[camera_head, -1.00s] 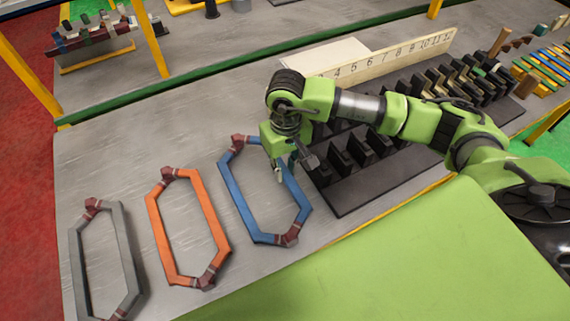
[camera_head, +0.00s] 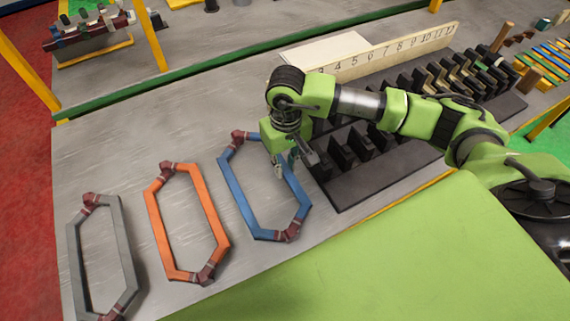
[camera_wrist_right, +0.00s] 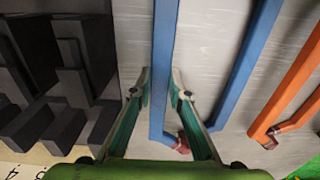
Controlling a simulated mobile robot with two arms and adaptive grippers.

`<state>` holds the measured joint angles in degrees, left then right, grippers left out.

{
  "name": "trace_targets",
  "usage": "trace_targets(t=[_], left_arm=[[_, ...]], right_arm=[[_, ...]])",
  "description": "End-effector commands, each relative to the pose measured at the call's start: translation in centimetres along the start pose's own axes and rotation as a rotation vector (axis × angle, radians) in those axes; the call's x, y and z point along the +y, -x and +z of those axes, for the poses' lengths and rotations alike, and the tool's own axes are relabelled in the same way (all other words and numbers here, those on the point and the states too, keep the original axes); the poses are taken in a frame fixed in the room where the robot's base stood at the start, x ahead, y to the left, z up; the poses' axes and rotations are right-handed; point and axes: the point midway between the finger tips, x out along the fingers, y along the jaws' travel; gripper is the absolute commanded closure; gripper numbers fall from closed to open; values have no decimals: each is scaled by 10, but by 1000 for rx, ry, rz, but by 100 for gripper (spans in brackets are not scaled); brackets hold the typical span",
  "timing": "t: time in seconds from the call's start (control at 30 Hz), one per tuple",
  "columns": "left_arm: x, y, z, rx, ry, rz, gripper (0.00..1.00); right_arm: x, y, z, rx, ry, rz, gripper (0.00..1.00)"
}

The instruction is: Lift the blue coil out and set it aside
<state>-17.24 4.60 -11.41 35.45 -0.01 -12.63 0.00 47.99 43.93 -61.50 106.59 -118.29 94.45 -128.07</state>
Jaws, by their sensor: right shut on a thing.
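The blue coil (camera_head: 235,195) is a long six-sided loop with dark red wrapped ends. It appears to lie flat on the grey bench, right of the orange coil. My right gripper (camera_head: 282,168) reaches down onto the coil's right long side. In the right wrist view the gripper's fingers (camera_wrist_right: 160,80) stand on either side of one straight blue bar (camera_wrist_right: 165,35) and are shut on it. Whether the coil is clear of the bench cannot be told. My left gripper is out of view.
An orange coil (camera_head: 156,222) and a grey coil (camera_head: 77,262) lie to the left. A black slotted block (camera_head: 350,190) stands close to the right of the blue coil, with a numbered ruler (camera_head: 390,58) behind. The bench behind the coils is bare.

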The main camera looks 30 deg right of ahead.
Motion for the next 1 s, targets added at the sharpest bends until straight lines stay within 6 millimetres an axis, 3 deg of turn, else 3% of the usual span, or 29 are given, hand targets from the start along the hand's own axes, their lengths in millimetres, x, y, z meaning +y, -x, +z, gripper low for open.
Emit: trace_targets(t=[0.07, 0.1, 0.17, 0.2, 0.5, 0.63, 1.0], left_arm=[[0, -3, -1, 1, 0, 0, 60], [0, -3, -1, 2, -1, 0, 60], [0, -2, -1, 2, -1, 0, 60], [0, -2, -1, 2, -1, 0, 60], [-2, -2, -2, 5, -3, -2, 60], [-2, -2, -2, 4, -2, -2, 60], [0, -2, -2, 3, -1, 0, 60]], right_arm=[[0, -2, -1, 2, 0, -1, 100], [0, -1, -1, 2, 0, -1, 81], [0, 0, -1, 2, 0, -1, 65], [0, -1, 0, 2, 0, -1, 64], [0, -1, 0, -1, 0, 1, 64], [0, 8, -1, 4, 0, 0, 64], [0, 82, -2, 6, 1, -1, 64]])
